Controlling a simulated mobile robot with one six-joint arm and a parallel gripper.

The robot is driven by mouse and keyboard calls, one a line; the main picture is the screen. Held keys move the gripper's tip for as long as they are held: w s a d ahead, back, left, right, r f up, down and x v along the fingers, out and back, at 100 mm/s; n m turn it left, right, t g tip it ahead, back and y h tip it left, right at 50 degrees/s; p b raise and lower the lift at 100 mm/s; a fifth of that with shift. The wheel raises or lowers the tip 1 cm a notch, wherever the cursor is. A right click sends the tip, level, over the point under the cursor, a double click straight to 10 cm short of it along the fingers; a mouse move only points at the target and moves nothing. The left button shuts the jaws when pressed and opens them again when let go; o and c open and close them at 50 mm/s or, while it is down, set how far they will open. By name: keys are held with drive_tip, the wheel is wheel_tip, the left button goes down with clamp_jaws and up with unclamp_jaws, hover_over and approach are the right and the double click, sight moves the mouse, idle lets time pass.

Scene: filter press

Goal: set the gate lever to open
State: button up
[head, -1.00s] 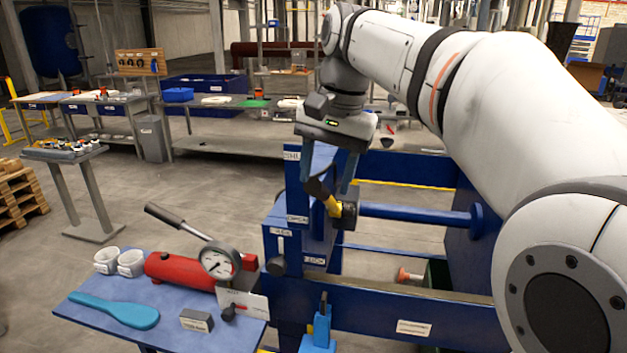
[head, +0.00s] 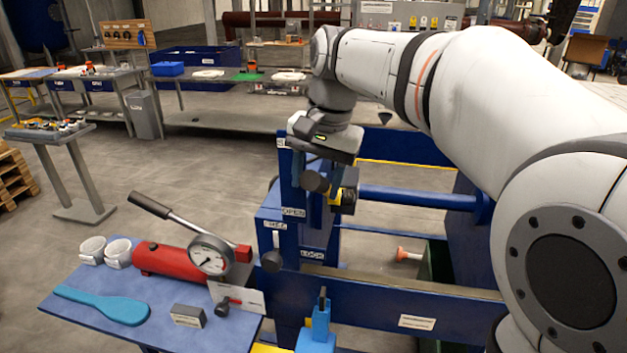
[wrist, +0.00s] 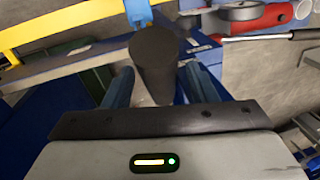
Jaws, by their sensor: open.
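The gate lever is a yellow arm with a black grip (head: 316,183), on a hub at the blue press frame (head: 285,185). It slants up and left from the hub, its grip above the OPEN label (head: 293,212). My gripper (head: 318,176) is over the lever with its blue fingers pointing down. In the wrist view the black grip (wrist: 155,60) stands between the two open fingers (wrist: 160,85), with a gap visible at each side. Yellow shows behind the grip. The fingers partly hide the frame's upper label, which I cannot read.
A second lever with a dark knob (head: 272,261) hangs between the FREE and LOCK labels. A blue side table (head: 75,315) holds a red hand pump (head: 165,260) with a gauge, white cups and a teal paddle. A blue rod (head: 415,198) runs right from the press.

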drive_tip(key=shift+a+f, duration=0.1)
drive_tip(key=shift+f, duration=0.3)
drive_tip(key=shift+c, duration=0.3)
clamp_jaws()
